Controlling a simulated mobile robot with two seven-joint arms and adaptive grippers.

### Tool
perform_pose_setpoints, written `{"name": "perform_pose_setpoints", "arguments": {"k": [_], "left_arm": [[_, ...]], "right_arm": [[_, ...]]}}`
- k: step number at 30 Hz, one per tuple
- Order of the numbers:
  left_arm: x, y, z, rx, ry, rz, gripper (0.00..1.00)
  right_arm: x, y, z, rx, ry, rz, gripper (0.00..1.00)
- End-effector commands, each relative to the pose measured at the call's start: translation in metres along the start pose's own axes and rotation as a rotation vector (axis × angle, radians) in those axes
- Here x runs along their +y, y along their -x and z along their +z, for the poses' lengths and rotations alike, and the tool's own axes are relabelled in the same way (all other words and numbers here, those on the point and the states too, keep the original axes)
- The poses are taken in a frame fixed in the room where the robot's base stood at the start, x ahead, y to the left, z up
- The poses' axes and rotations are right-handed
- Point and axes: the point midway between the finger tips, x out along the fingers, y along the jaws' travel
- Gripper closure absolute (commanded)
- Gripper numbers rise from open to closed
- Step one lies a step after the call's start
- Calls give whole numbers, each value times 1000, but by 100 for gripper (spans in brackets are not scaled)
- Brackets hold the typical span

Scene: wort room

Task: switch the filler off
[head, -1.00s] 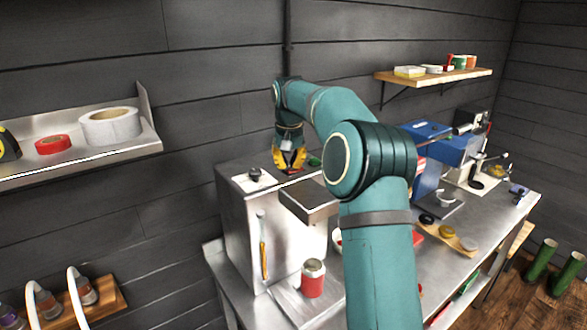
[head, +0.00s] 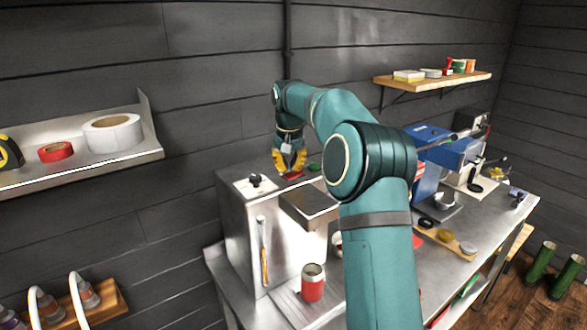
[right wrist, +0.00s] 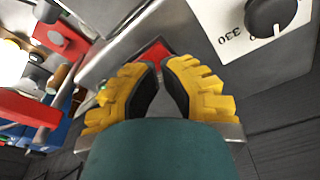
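The filler (head: 232,222) is a steel box on the bench at the wall. Its top carries a black dial knob on a white plate (head: 246,190), a red switch (head: 292,175) and a green lamp or button (head: 314,166). My right gripper (head: 289,172) points down at the red switch. In the right wrist view, the yellow fingertips (right wrist: 160,62) nearly meet beside the red switch (right wrist: 152,52), holding nothing. I cannot tell whether they touch it. The knob (right wrist: 270,12) is at the upper right there, with a partly visible scale. My left gripper is not in view.
A red can (head: 312,284) stands below the filler's steel spout head (head: 308,206). A blue machine (head: 440,152) stands farther right on the bench. A steel shelf (head: 140,152) with tape rolls is at left, a wooden shelf (head: 432,80) at back right.

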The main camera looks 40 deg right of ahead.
Motion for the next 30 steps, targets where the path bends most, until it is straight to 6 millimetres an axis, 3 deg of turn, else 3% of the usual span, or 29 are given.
{"name": "perform_pose_setpoints", "arguments": {"k": [12,19,30], "left_arm": [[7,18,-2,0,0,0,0],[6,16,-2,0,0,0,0],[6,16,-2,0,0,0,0]], "right_arm": [[0,31,-5,1,1,0,100],[-1,45,-7,1,0,0,100],[0,51,-8,0,0,0,100]]}}
